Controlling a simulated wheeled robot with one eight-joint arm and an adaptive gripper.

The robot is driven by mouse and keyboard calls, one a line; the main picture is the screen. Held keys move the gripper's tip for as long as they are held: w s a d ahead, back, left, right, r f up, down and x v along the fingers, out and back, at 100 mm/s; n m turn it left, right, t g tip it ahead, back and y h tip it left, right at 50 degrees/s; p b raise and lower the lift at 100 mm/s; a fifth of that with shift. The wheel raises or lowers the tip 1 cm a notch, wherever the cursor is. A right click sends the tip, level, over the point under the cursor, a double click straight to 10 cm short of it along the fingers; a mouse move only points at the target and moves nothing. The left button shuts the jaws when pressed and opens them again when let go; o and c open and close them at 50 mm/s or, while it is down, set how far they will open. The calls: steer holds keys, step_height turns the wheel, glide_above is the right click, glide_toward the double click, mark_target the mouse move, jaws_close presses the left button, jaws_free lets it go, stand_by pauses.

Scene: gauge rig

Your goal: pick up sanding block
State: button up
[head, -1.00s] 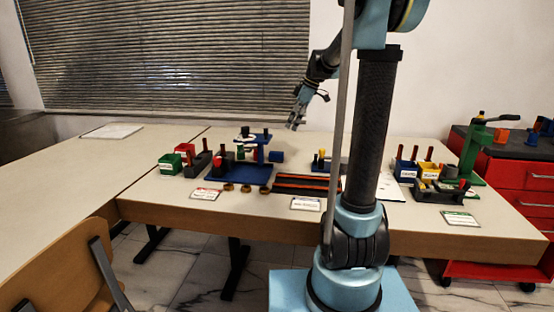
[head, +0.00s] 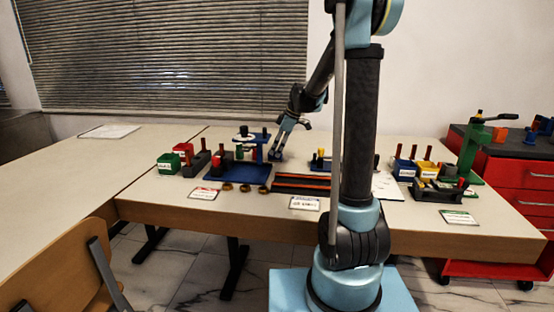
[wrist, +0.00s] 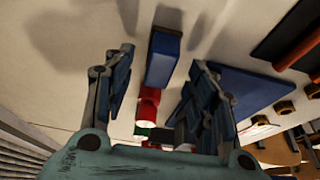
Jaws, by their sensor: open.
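A blue block (wrist: 163,58), which looks like the sanding block, lies on the pale tabletop in the wrist view. It has a darker end face toward the top of the picture. My gripper (wrist: 160,70) is open, with one finger to the left of the block and one to its right; I cannot tell whether the tips are level with it. In the head view my gripper (head: 277,154) is low over the table, just right of the blue stand, and largely hides the block. Nothing is held.
The blue stand (head: 247,173) is close on the left; its base (wrist: 245,92) shows on the right in the wrist view. Brass rings (head: 245,188) and a dark tray with orange strips (head: 302,184) lie in front. Red and green bins (head: 168,163) stand farther left.

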steer(key=shift+x, duration=1.35)
steer(key=shift+c, duration=0.3)
steer(key=c, duration=1.1)
